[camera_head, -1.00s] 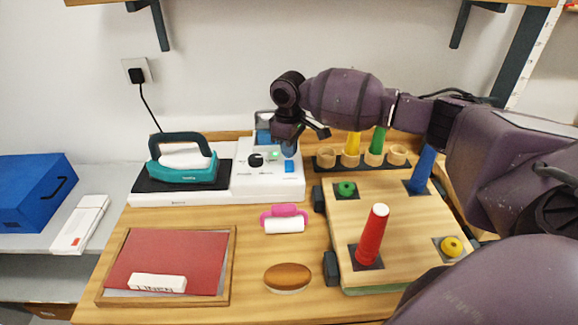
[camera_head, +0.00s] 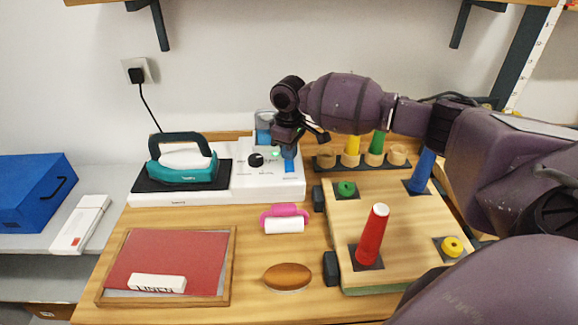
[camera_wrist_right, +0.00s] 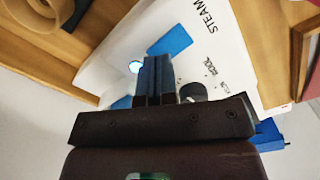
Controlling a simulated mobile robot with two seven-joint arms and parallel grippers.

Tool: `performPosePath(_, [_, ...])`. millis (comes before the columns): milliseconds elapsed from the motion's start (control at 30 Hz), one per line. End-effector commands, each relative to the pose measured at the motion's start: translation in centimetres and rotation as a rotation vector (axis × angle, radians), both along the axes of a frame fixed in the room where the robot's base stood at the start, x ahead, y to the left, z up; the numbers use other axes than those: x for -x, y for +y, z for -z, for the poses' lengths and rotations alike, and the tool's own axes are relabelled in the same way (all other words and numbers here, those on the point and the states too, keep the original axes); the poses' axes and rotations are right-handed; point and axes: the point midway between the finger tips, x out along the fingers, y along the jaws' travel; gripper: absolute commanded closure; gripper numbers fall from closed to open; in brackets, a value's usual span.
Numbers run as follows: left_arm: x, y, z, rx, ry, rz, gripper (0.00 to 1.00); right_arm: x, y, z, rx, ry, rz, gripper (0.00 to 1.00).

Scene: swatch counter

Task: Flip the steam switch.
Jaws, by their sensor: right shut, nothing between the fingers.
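The steam station (camera_head: 240,190) is a white box at the back of the counter, with a teal iron (camera_head: 185,165) on its dark rest at the left. The blue steam switch (camera_head: 290,166) is at the right of its panel. In the right wrist view the blue switch (camera_wrist_right: 172,41) lies beside the printed word STEAM. My right gripper (camera_head: 289,152) is shut and empty, with its fingertips (camera_wrist_right: 157,62) close to the switch; I cannot tell whether they touch it. My left gripper is not in view.
A wooden board (camera_head: 400,215) with coloured cones stands at the right. A pink roller (camera_head: 284,219), a brown brush (camera_head: 288,277) and a framed red swatch (camera_head: 170,258) lie in front.

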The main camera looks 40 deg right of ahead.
Motion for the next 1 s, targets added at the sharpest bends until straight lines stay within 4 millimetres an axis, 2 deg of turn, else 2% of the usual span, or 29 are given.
performPosePath(1000, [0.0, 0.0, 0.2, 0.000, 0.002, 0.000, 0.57, 0.0, 0.0, 1.3, 0.000, 0.001, 0.000, 1.00])
